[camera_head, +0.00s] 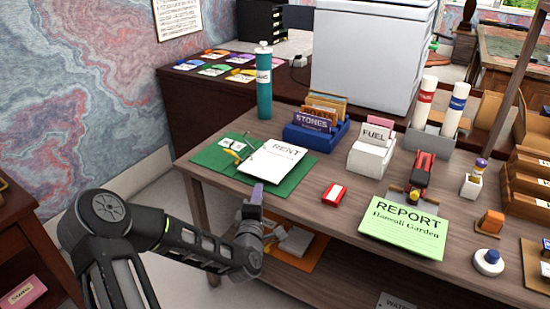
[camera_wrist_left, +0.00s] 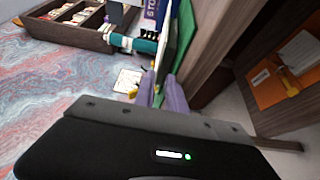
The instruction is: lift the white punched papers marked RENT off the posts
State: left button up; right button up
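The white RENT papers (camera_head: 274,161) lie on the right half of an open green binder (camera_head: 210,156) on the desk. Posts or rings show near the binder's middle (camera_head: 236,153), too small to make out clearly. My left gripper (camera_head: 256,194) is in front of the binder's near edge, purple fingertips upward, apart from the papers. There the green binder (camera_wrist_left: 183,38) shows nearly edge-on just beyond the fingers. My right gripper is not in view.
A red-and-white block (camera_head: 334,194) and the green REPORT sheet (camera_head: 404,226) lie to the right. The desk's front edge is close to my gripper.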

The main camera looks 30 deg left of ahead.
pick_arm(q)
jog(key=shift+x, duration=1.05)
jog(key=shift+r, duration=0.15)
jog(key=shift+x, duration=2.65)
grip_shut()
